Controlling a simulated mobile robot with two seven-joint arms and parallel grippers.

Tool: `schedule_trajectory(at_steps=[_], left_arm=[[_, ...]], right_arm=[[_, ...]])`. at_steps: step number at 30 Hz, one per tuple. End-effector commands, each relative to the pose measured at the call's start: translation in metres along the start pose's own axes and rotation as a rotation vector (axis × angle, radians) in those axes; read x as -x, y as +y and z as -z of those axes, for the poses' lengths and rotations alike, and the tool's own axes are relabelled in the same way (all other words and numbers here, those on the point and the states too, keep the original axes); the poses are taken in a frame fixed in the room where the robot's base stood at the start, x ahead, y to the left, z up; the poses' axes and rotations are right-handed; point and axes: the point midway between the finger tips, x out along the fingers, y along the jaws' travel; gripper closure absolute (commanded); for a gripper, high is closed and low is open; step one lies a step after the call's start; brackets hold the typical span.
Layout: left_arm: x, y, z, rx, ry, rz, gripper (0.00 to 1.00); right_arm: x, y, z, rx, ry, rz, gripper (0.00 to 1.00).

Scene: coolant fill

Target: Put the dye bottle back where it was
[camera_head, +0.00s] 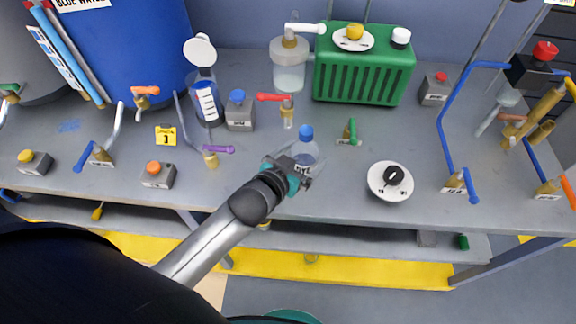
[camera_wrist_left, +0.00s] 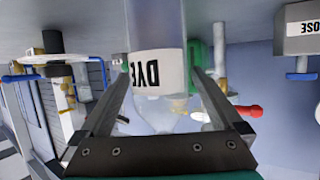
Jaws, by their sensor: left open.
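The dye bottle (camera_head: 306,151) is a small clear bottle with a blue cap and a white label, upright near the front edge of the grey bench. In the left wrist view, the bottle (camera_wrist_left: 157,72) appears upside down, with its DYE label facing my gripper. My left gripper (camera_head: 287,171) is open at the bottle's front left. In the wrist view its two fingers (camera_wrist_left: 160,95) stand apart on either side of the bottle. I cannot tell whether either finger touches it. My right gripper is not in view.
A green ribbed tank (camera_head: 364,78) and a clear jar (camera_head: 290,77) stand behind the bottle. A red-handled valve (camera_head: 286,105) and a green-handled valve (camera_head: 351,131) are close by. A white round dial (camera_head: 390,182) lies to the right. Bare bench (camera_head: 335,200) shows between bottle and dial.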

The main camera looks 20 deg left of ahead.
Motion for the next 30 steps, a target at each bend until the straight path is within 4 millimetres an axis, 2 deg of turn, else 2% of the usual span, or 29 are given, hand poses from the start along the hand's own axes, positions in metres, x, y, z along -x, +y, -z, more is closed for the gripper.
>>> schedule_trajectory(at_steps=[1,9,15,21,30], left_arm=[[0.011,0.0,0.0,0.0,-0.003,0.0,0.0],[0.057,0.0,0.0,-0.001,-0.003,0.0,0.0],[0.079,0.0,0.0,-0.001,-0.002,0.001,0.0],[0.088,0.0,0.0,-0.002,0.0,0.0,0.0],[0.088,0.0,0.0,-0.002,0.0,0.0,0.0]], right_arm=[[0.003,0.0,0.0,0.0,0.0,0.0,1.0],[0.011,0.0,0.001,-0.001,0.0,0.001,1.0],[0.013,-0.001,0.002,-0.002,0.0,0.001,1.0],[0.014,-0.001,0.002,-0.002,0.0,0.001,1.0],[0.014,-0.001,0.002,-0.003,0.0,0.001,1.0]])
